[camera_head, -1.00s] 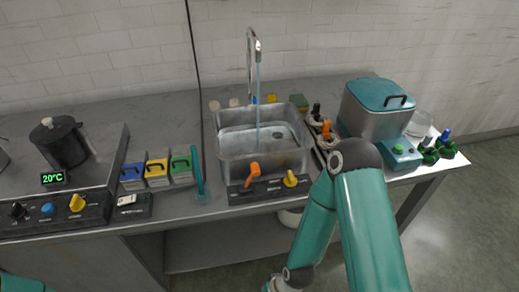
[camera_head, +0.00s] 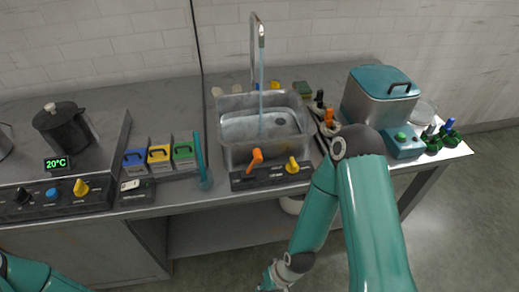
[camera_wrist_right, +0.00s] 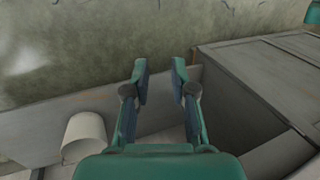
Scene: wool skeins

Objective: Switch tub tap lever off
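An orange lever (camera_head: 256,158) and a yellow lever (camera_head: 292,165) stand on the dark panel (camera_head: 270,177) at the tub's front; the frames do not show which one works the tap. My right gripper (camera_wrist_right: 160,75) is open and empty in the right wrist view, low in front of the bench. In the head view, only part of my left arm shows at the bottom left; its gripper is out of frame.
A teal-lidded metal pot (camera_head: 377,105) stands right of the tub. Blue, yellow and green boxes (camera_head: 159,158) and an upright teal stick (camera_head: 199,155) stand left of it. A dark kettle (camera_head: 64,127) is further left. A white bucket (camera_wrist_right: 84,135) is below the bench.

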